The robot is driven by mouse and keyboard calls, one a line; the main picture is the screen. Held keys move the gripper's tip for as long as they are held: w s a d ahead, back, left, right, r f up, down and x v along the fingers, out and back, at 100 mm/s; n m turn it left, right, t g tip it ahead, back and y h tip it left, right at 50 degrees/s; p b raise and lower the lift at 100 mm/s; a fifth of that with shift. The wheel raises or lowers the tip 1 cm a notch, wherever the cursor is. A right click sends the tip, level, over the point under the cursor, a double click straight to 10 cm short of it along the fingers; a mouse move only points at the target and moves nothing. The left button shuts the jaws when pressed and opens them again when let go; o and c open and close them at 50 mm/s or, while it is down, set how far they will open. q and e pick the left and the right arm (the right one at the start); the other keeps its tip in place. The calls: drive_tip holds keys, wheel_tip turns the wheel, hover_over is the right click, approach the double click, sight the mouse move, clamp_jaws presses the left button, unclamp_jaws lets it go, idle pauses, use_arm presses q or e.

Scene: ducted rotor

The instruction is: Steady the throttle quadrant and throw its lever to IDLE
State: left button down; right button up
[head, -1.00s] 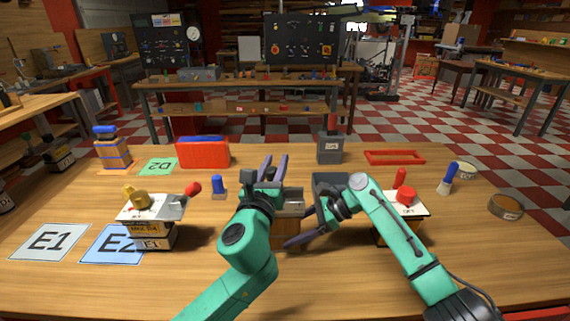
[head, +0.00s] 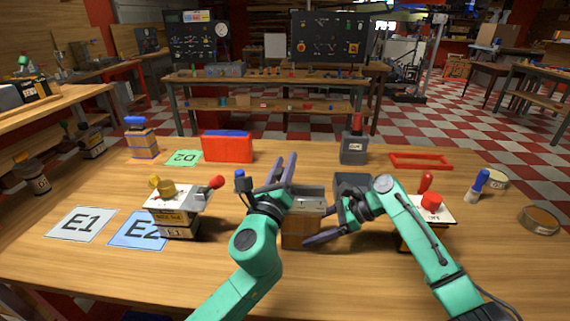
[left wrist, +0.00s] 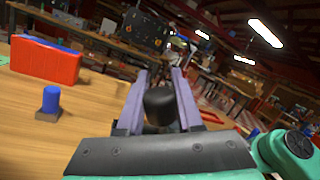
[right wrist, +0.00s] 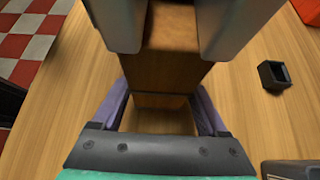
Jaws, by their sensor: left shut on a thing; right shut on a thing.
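The throttle quadrant has a wooden base and a grey metal top (head: 305,206). It stands upright on the bench, mid-front. My left gripper (head: 282,162) is above its left side. In the left wrist view its purple fingers are shut on the black lever knob (left wrist: 158,103). My right gripper (head: 326,213) is low at the quadrant's right side. In the right wrist view its fingers are shut on the wooden base (right wrist: 160,102), below the grey side plates (right wrist: 228,25). I cannot read any lever marking.
A lever box (head: 178,217) stands at left near cards E1 (head: 82,224) and E2 (head: 138,230). Another, with a red knob (head: 431,200), is partly behind my right arm. A dark grey box (head: 352,184) is close behind my right gripper. A red case (head: 227,148) stands farther back.

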use_arm(q)
drive_tip(key=shift+f, duration=0.1)
drive_tip(key=c, duration=0.5)
unclamp_jaws()
drive_tip(key=shift+c, duration=0.2)
drive_tip(key=shift+s, duration=0.1)
drive_tip(key=v, duration=1.2)
